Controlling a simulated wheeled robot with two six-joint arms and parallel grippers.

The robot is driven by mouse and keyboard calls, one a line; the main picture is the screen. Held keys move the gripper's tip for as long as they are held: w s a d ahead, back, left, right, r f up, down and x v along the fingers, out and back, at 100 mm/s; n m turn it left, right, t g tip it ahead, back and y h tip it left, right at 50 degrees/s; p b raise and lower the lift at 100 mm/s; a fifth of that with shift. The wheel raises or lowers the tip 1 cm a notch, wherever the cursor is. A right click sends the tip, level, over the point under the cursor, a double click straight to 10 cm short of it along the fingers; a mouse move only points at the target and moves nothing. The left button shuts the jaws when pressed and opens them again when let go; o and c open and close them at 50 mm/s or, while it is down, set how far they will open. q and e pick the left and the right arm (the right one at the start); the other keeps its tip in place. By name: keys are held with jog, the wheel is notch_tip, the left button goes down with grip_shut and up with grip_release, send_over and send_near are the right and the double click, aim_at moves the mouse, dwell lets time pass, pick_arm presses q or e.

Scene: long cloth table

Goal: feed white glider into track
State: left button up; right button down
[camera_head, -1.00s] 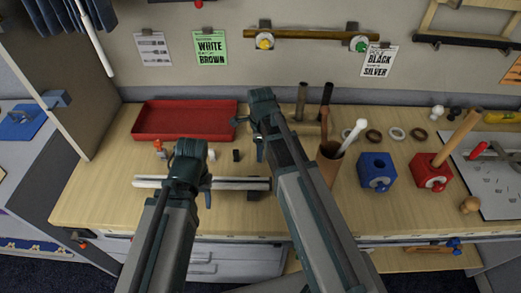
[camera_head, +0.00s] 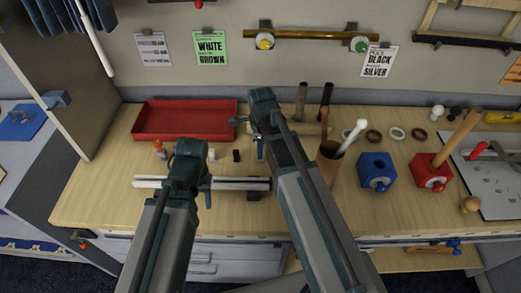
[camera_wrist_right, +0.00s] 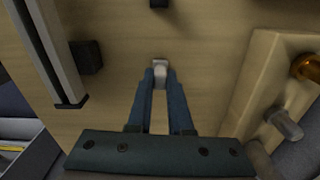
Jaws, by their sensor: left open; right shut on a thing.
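The white glider (camera_wrist_right: 160,71) is a small pale piece between the fingertips of my right gripper (camera_wrist_right: 160,80), which is shut on it. It is over bare table, to the right of the track (camera_wrist_right: 48,45). In the head view the track (camera_head: 240,184) is a pale rail lying left to right near the table's front. My left gripper (camera_head: 190,178) is open over the middle of the track and hides part of it. My right gripper (camera_head: 250,137) is behind and right of the left one; the glider is hidden there.
A red tray (camera_head: 185,121) lies behind the track. A small black block (camera_head: 236,156) stands between them. Right of my right arm are a brown cup (camera_head: 330,160), a blue block (camera_head: 376,171) and a red block (camera_head: 431,171). The table's front left is clear.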

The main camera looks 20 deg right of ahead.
jog(key=shift+r+p, duration=3.45)
jog(key=shift+r, duration=0.1)
jog(key=shift+f, duration=0.1)
